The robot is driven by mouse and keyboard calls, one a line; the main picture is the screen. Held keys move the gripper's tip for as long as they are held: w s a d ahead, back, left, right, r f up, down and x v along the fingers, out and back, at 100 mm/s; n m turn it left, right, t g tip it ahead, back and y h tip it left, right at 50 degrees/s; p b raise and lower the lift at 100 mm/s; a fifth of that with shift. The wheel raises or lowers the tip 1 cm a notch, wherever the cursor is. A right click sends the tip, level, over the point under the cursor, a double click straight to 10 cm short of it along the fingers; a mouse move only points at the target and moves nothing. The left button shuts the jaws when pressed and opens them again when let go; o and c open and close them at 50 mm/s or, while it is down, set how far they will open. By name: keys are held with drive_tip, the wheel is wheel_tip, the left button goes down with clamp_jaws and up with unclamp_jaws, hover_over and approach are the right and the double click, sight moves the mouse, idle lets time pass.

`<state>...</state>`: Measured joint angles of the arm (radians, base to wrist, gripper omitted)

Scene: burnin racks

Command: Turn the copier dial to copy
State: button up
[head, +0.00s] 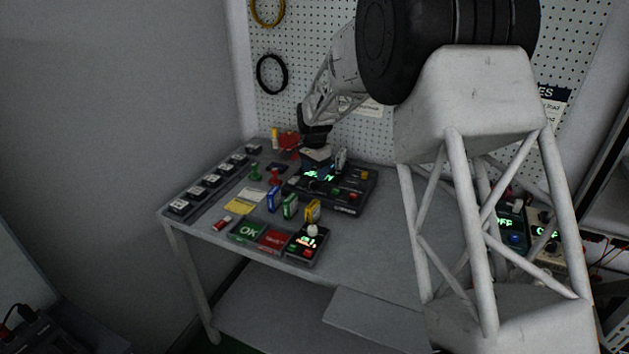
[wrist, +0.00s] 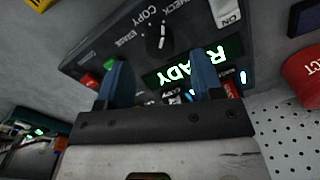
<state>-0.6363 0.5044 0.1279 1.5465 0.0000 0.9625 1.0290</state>
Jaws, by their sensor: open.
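The copier (head: 345,198) is a dark box on the bench with a lit green display, which reads READY in the wrist view (wrist: 186,67). Its dial (wrist: 157,40) is a round black knob with a white mark, ringed by the labels ERASE, COPY and CHECK. I cannot tell for certain which label the mark faces. My gripper (wrist: 164,78) is open, its two blue fingers apart and empty over the panel. The dial shows beyond the fingertips, not between them. In the head view my gripper (head: 316,152) is over the copier's back part, and the dial is hard to make out.
Several coloured modules stand before the copier. A row of dark sockets (head: 212,181) runs along the left. A pegboard (head: 330,60) stands behind.

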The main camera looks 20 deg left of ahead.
sight(315, 181)
drive_tip(key=shift+f, duration=2)
drive_tip(key=c, duration=0.9)
drive_tip(key=shift+n, duration=0.5)
drive_tip(key=n, duration=0.4)
drive_tip(key=shift+r, duration=0.1)
drive_tip(key=shift+n, duration=2)
